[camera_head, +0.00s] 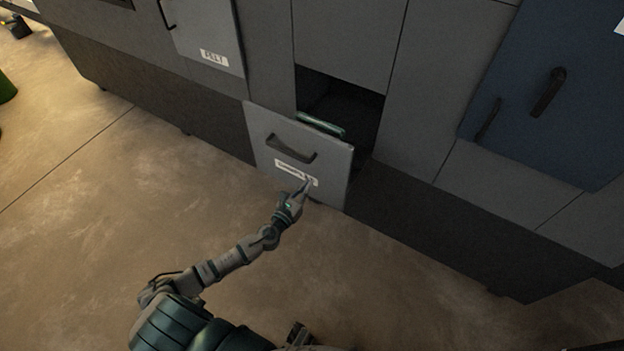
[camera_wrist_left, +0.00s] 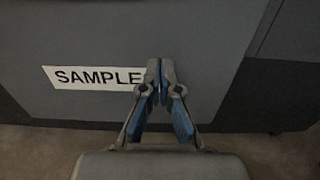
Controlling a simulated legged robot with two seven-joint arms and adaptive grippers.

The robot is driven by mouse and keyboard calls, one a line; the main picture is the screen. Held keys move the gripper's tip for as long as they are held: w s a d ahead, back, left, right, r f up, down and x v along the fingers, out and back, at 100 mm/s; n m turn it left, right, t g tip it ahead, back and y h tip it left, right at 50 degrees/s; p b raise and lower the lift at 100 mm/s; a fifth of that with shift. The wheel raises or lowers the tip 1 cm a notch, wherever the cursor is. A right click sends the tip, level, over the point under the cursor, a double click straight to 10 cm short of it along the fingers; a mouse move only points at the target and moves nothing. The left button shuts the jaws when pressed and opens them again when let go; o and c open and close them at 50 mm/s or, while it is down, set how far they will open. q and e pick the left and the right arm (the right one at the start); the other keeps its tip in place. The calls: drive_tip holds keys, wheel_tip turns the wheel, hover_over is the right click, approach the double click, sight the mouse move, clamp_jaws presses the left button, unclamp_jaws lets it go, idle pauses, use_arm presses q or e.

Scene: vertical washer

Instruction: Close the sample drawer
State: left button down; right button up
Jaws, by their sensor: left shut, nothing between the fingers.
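The sample drawer (camera_head: 303,157) is a grey drawer low in the cabinet, pulled out, with a dark handle (camera_head: 291,149) and a white label. A green object (camera_head: 321,124) shows at its top, just behind the front panel. My left gripper (camera_head: 306,184) is at the lower part of the drawer front, by the right end of the label. In the left wrist view the gripper (camera_wrist_left: 160,70) is shut and empty, with its tips over the end of the word SAMPLE on the label (camera_wrist_left: 95,78). I cannot tell whether the tips touch the panel.
The cabinet opening (camera_head: 345,103) behind the drawer is dark. A grey drawer with a label (camera_head: 207,35) stands to the upper left, and a blue door (camera_head: 550,85) with dark handles to the right. The brown floor (camera_head: 110,200) in front is clear.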

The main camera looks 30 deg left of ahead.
sight(317, 175)
use_arm(q)
drive_tip(key=shift+w+a, duration=0.15)
drive_tip(key=shift+w, duration=1)
drive_tip(key=shift+w+f, duration=0.1)
drive_tip(key=shift+w, duration=0.2)
drive_tip(key=shift+w+d, duration=0.15)
drive_tip(key=shift+d, duration=0.5)
use_arm(e)
drive_tip(key=shift+w+d, duration=0.1)
drive_tip(key=shift+d, duration=0.15)
use_arm(q)
drive_tip(key=shift+a, duration=0.1)
